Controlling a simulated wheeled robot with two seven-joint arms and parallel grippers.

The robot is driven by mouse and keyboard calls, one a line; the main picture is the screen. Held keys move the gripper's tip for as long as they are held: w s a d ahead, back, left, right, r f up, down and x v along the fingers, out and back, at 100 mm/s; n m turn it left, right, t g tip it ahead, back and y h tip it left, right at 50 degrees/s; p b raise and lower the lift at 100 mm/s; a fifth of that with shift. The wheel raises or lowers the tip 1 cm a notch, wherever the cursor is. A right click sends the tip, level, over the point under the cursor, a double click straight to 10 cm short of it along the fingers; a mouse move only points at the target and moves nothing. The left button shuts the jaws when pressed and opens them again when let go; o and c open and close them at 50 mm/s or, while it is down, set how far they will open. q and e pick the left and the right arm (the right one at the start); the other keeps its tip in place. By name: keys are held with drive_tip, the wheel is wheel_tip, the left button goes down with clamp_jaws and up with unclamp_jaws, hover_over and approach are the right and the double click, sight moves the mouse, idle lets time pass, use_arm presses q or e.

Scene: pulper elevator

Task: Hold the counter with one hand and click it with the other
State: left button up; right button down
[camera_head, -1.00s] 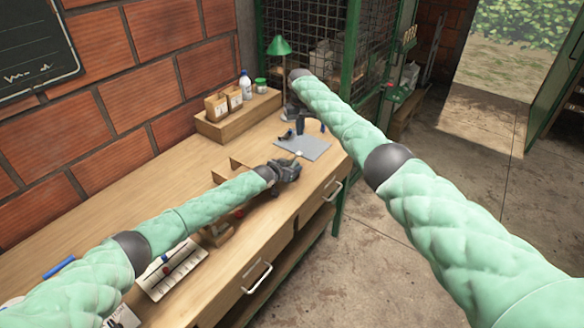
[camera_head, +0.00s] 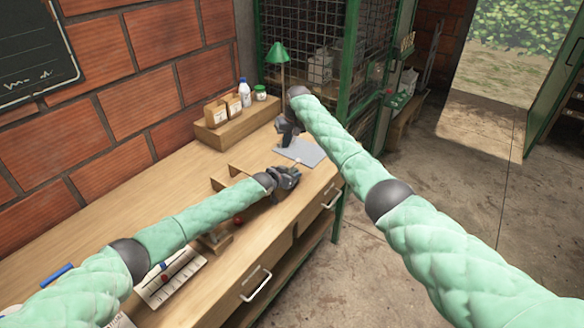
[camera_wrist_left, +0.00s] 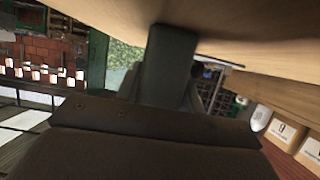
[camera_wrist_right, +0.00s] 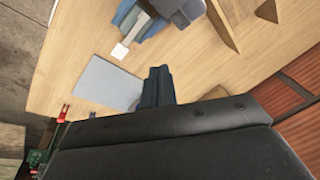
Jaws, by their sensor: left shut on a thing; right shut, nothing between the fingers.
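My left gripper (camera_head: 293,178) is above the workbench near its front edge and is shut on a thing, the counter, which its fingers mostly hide. In the right wrist view the left gripper (camera_wrist_right: 168,15) is at the top. A small white piece (camera_wrist_right: 121,50) shows beside its fingertips; I cannot tell if it belongs to the counter. My right gripper (camera_head: 284,138) is shut and empty, farther back over the bench, by the grey mat (camera_head: 306,152). Its fingers show in the right wrist view (camera_wrist_right: 157,85), apart from the left gripper.
A wooden box (camera_head: 238,124) with paper bags and bottles stands along the brick wall. A wooden divider (camera_head: 240,170) is beside my left gripper. A mesh cage (camera_head: 305,45) bounds the bench's far end.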

drive_tip(key=shift+s+d+r+m+t+y, duration=0.15)
drive_tip(key=shift+s+d+r+t+y, duration=0.45)
drive_tip(key=shift+y, duration=0.25)
drive_tip(key=shift+s+d+r+m+t+y, duration=0.1)
drive_tip(key=shift+s+d+r+t+y, duration=0.25)
drive_tip(key=shift+t+y, duration=0.5)
drive_tip(key=shift+s+d+r+m+t+y, duration=0.15)
drive_tip(key=shift+s+d+r+t+y, duration=0.35)
drive_tip(key=shift+y, duration=0.4)
drive_tip(key=shift+f, duration=0.25)
hover_over(294, 170)
drive_tip(key=shift+d+f, duration=0.1)
drive_tip(key=shift+f, duration=4.15)
drive_tip(key=shift+f, duration=1)
drive_tip(key=shift+r, duration=1)
drive_tip(key=shift+r, duration=0.1)
